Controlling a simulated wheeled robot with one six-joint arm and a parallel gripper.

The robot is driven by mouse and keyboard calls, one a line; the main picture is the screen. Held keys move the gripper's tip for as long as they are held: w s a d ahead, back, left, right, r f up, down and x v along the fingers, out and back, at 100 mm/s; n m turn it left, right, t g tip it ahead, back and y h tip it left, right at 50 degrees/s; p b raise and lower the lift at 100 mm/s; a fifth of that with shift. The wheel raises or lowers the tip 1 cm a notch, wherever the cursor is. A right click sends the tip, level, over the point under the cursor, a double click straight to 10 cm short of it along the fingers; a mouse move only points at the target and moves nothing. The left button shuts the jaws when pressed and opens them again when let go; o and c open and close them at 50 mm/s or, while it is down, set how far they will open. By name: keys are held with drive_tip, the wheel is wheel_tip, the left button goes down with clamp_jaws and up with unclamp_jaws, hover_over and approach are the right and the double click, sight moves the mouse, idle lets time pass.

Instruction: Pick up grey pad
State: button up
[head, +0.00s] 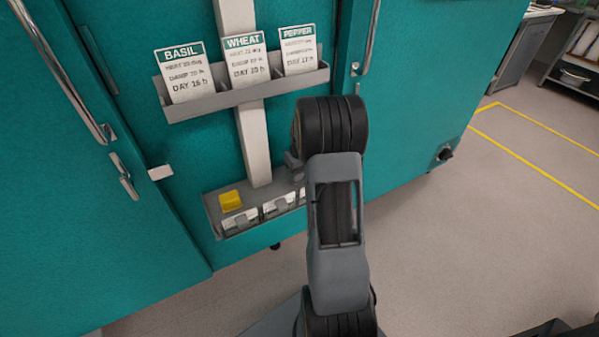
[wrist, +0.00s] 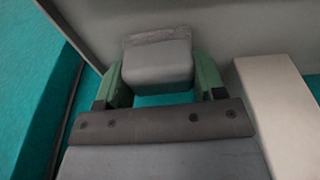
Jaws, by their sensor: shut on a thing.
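The grey pad (wrist: 158,62) is a small block with rounded edges, seen in the wrist view between the two green fingers. My gripper (wrist: 163,82) is shut on it, one finger at each side. A grey shelf surface (wrist: 200,22) lies behind the pad; I cannot tell whether the pad touches it. In the head view my arm hides the pad and the fingertips, near the right end of the lower tray (head: 213,215).
A yellow block (head: 230,201) and several white labelled pieces are on the lower tray. Above, a card rack (head: 190,107) holds the basil, wheat and pepper cards. A white post (head: 253,145) runs between teal chamber doors with metal handles.

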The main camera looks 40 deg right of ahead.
drive_tip(key=shift+r, duration=0.65)
drive_tip(key=s+a+r+p, duration=0.1)
drive_tip(key=s+a+r, duration=0.2)
drive_tip(key=a+r, duration=0.2)
drive_tip(key=s+a+r+p, duration=0.2)
drive_tip(key=a+r, duration=0.4)
drive_tip(key=a, duration=0.1)
drive_tip(key=shift+s+a+r, duration=0.3)
drive_tip(key=shift+s+a, duration=0.05)
drive_tip(key=shift+s, duration=0.05)
